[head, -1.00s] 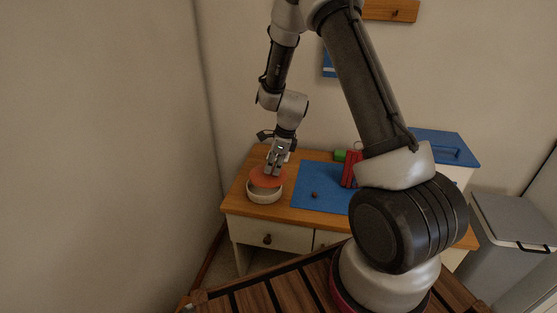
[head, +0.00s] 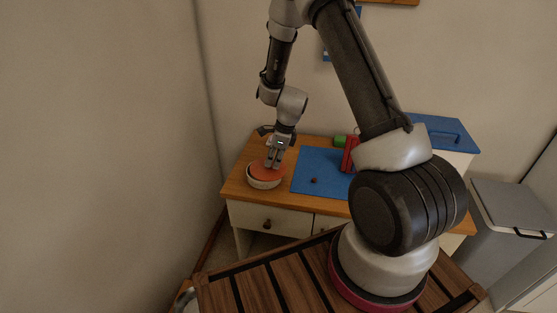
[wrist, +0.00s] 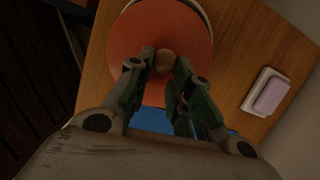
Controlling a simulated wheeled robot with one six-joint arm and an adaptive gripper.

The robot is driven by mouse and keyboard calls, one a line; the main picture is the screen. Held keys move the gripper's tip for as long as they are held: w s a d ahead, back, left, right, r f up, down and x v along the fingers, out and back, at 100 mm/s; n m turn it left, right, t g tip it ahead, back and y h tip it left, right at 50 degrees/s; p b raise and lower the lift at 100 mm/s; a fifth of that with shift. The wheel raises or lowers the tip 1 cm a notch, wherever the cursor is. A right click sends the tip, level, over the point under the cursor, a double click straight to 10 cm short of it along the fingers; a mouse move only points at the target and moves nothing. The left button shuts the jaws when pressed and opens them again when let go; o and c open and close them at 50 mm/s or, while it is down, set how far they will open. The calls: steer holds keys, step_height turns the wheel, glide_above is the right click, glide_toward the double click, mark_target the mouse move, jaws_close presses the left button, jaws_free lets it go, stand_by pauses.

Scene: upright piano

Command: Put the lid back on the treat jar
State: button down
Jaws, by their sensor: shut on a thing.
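The treat jar (head: 262,184) is a low, round, pale jar near the left end of the wooden tabletop. The orange-red lid (head: 262,173) is over its mouth, set slightly to the back right, with a strip of the jar's rim showing at the front left. Whether the lid touches the rim cannot be told. My gripper (head: 273,164) points down from above and is shut on the lid's round wooden knob (wrist: 164,62). In the wrist view the lid (wrist: 130,35) hides most of the jar, whose pale edge (wrist: 204,10) peeks out at the top.
A blue mat (head: 330,190) lies right of the jar, with a small brown piece (head: 313,181) on it. Red (head: 349,155) and green (head: 340,141) things stand behind. A white pad with a pinkish block (wrist: 270,95) shows at right in the wrist view.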

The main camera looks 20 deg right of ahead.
steer(key=shift+w+a, duration=0.5)
steer(key=shift+a, duration=0.2)
stand_by(0.5)
steer(key=shift+f, duration=0.15)
stand_by(0.8)
stand_by(0.6)
steer(key=c, duration=1.2)
jaws_free()
steer(key=shift+o, duration=0.3)
steer(key=o, duration=0.4)
steer(key=shift+r, duration=3.5)
